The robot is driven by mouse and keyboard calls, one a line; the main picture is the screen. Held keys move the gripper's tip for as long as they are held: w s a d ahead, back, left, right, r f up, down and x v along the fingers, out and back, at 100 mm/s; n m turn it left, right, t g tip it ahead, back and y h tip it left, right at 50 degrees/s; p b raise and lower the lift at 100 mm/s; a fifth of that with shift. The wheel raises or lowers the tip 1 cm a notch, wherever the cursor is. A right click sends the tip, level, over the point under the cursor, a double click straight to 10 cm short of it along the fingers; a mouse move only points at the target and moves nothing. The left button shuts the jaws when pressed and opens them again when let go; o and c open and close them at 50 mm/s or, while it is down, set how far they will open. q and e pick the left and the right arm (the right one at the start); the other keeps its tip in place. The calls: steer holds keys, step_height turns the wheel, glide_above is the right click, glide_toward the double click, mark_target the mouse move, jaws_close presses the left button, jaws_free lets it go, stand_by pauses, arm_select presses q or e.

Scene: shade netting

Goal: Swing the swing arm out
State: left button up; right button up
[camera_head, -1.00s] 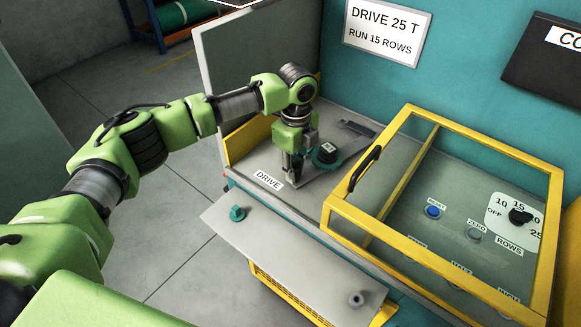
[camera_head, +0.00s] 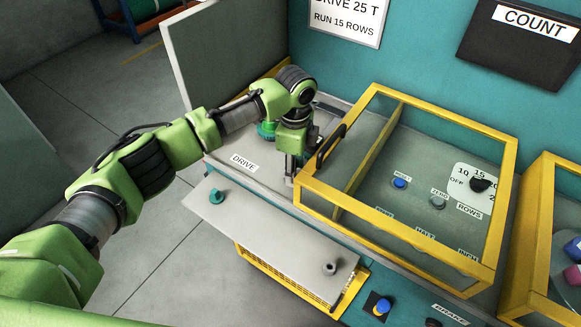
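My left gripper (camera_head: 291,175) points down over the grey machine bed, close to the left corner of the yellow-framed guard (camera_head: 312,199). Its fingertips are dark and small, and I cannot tell their opening or whether they hold anything. A green round toothed-looking part (camera_head: 267,131) shows just left of the gripper, partly behind my arm. The swing arm cannot be made out clearly; my wrist and the guard cover that area. The white DRIVE label (camera_head: 243,162) lies on the bed to the left. My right gripper is not in view.
An open grey door panel (camera_head: 225,52) stands at the bed's left. A grey shelf (camera_head: 270,238) juts out in front, with a teal knob-like part (camera_head: 217,196) and a grey peg (camera_head: 330,268). The guard's black handle (camera_head: 330,146) is close to my wrist.

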arm_select(q)
steer(key=shift+a, duration=0.1)
steer(key=shift+r, duration=0.35)
step_height(320, 180, up, 11)
steer(key=shift+r, duration=0.15)
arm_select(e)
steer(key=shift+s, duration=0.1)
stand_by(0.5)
